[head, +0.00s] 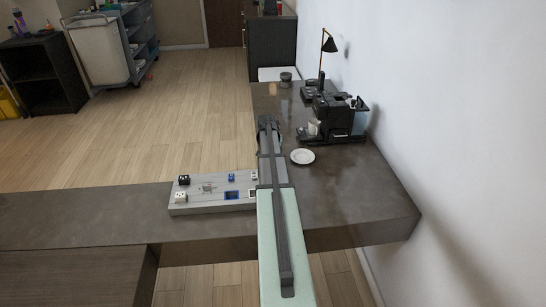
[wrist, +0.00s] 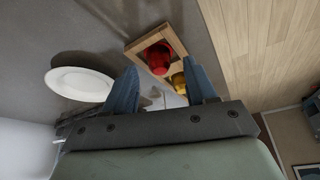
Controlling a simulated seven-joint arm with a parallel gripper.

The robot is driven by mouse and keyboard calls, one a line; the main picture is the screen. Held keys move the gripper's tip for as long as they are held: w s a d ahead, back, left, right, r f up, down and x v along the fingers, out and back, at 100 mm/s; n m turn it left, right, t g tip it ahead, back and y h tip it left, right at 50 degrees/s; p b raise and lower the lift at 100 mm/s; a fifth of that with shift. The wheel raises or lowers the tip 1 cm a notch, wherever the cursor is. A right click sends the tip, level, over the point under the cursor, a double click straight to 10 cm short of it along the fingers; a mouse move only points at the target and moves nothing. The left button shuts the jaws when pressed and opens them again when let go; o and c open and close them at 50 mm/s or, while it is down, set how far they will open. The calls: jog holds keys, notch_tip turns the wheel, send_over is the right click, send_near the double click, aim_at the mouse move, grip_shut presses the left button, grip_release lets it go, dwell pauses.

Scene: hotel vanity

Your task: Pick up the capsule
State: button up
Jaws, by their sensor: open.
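In the wrist view a red capsule (wrist: 158,58) and a golden-yellow capsule (wrist: 178,82) sit in a light wooden holder (wrist: 172,38). My gripper (wrist: 162,70) is open, with its two blue fingers apart. The red capsule shows between and just beyond the fingertips, and the yellow one lies close to the right finger, partly hidden. Neither capsule is held. In the head view my gripper (head: 267,122) is over the dark counter, seen from behind, and the capsules and holder cannot be made out there.
A white plate (head: 303,156) lies right of my arm; it also shows in the wrist view (wrist: 62,84). A grey board (head: 205,206) with small items lies left.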

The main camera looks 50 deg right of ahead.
jog(key=shift+d+f, duration=0.2)
jog(key=shift+f, duration=0.3)
jog(key=shift+c, duration=0.2)
grip_shut()
